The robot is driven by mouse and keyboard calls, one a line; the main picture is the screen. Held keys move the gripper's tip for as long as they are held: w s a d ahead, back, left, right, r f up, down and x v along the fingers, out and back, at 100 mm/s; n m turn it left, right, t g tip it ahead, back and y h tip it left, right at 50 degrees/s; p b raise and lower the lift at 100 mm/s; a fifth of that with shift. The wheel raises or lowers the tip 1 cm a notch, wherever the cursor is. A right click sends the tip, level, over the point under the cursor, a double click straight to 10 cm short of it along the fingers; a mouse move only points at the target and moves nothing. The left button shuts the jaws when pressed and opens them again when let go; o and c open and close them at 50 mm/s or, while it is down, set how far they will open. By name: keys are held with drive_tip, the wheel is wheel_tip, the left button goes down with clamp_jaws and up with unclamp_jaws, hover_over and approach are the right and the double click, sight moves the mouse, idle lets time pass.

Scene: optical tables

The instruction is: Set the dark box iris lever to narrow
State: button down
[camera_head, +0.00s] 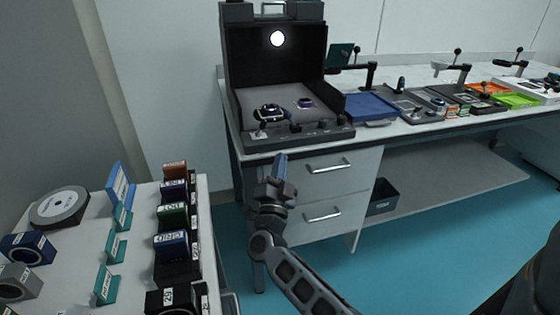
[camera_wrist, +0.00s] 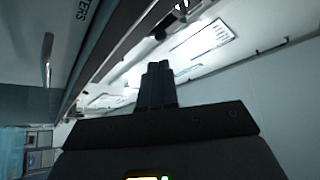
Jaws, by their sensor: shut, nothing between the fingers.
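The dark box (camera_head: 237,62) is a black open-fronted case at the back left bench. A round white glowing disc (camera_head: 278,38) shows on its back wall. Its front panel (camera_head: 312,134) carries small dark knobs or levers (camera_head: 296,127). I cannot tell which is the iris lever or how it is set. My gripper (camera_head: 281,157) is in front of the bench, below the box's front panel, apart from it and empty. Its fingers are together in the wrist view (camera_wrist: 158,82). A small dark knob (camera_wrist: 182,8) shows beyond the fingertips there.
Drawers with handles (camera_head: 328,166) lie under the bench, close to my gripper. A blue tray (camera_head: 370,107) and other fixtures stand right of the box. A side table at left holds a grey disc (camera_head: 60,206) and several labelled blocks (camera_head: 172,216). The blue floor (camera_head: 440,240) at right is open.

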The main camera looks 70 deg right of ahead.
sight(286, 139)
drive_tip(key=x, duration=1.1)
drive_tip(key=shift+d, duration=0.1)
